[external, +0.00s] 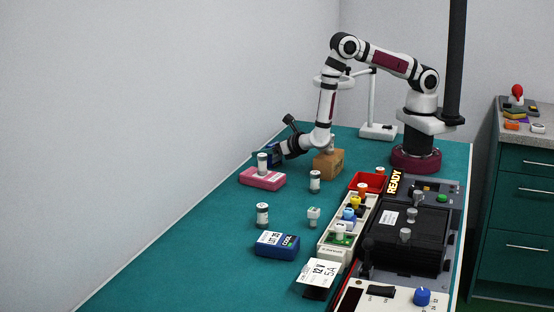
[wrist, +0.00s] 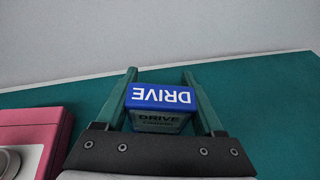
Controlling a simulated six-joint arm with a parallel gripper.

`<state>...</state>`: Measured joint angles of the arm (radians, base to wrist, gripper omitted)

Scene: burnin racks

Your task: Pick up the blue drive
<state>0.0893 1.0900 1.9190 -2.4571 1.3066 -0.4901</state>
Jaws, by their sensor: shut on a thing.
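The blue drive (wrist: 160,97) is a small box with a bright blue face lettered DRIVE, upside down in the wrist view, and a paler labelled side below it. My gripper (wrist: 158,76) has its two teal fingers on either side of the drive and is shut on it. The drive shows there only as a small dark blue patch, partly hidden. I cannot tell whether it touches the table.
A pink box (external: 262,179) with a metal knob is close by; it also shows in the wrist view (wrist: 30,133). A cardboard-brown block (external: 328,164) stands to the right. Another blue box (external: 277,245), metal cylinders and a parts tray (external: 331,251) are nearer. The table's left side is clear.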

